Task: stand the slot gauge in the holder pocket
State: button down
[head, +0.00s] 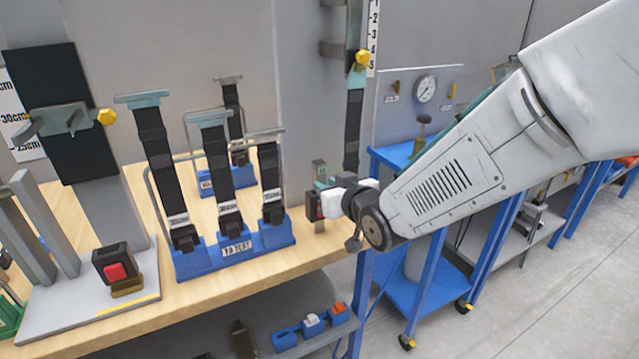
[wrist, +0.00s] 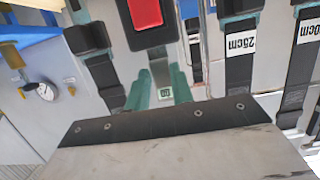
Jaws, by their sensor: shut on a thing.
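The gauge's far end is hard to make out. A green item (head: 8,312), cut off at the head view's left edge, may be the holder; I cannot make out a pocket in it.
A black box with a red button (wrist: 145,18) is close beyond my fingers. A blue rack (head: 240,248) holds several upright black straps. Another red-button box (head: 115,268) stands on a grey plate at left. A post with a yellow knob (head: 362,60) rises behind my gripper.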

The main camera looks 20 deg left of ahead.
aim_at(321, 163)
jog(key=shift+r, duration=2.45)
jog(key=shift+s+d, duration=1.95)
jog(key=shift+d, duration=0.3)
